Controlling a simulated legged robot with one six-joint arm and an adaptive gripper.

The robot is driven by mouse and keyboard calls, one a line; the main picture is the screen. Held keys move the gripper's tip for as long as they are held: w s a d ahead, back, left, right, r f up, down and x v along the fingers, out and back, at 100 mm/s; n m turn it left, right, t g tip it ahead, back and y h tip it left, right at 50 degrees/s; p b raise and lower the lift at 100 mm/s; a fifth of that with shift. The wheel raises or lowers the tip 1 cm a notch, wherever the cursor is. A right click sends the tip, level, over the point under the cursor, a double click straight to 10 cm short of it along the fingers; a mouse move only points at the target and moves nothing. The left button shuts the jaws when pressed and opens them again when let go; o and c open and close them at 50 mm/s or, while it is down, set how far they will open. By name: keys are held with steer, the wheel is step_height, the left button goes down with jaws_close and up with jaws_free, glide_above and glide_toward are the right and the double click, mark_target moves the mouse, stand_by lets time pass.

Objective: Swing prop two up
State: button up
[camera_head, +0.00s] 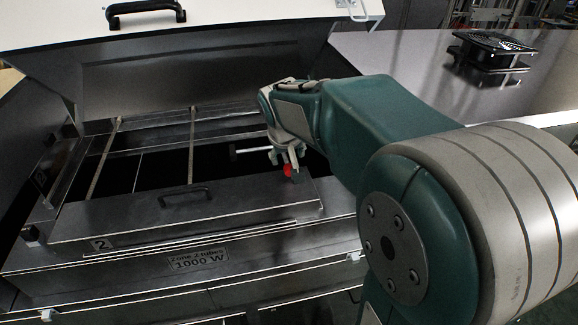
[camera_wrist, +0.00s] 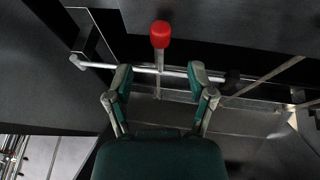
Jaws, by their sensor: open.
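A thin pale metal rod with a red knob (camera_wrist: 160,33) on a short stem lies across the wrist view; it looks like the prop, though no number shows on it. In the head view, the red knob (camera_head: 288,170) shows just below my gripper (camera_head: 290,157). In the wrist view my gripper (camera_wrist: 160,76) is open. Its two fingers stand left and right of the stem, with the rod crossing near the fingertips. I cannot tell whether they touch it. A panel marked 2 (camera_head: 100,243) has a black handle (camera_head: 186,197) and lies flat in front of the opening.
A raised white-edged lid (camera_head: 230,14) stands open behind the bay. The dark opening (camera_head: 160,170) has thin bars across it. A black device (camera_head: 490,50) sits on the grey surface at right.

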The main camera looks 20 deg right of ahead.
mark_target(289, 168)
steer(key=x, duration=0.6)
steer(key=shift+w+f, duration=0.15)
steer(key=shift+f, duration=0.2)
steer(key=shift+c, duration=0.4)
jaws_close()
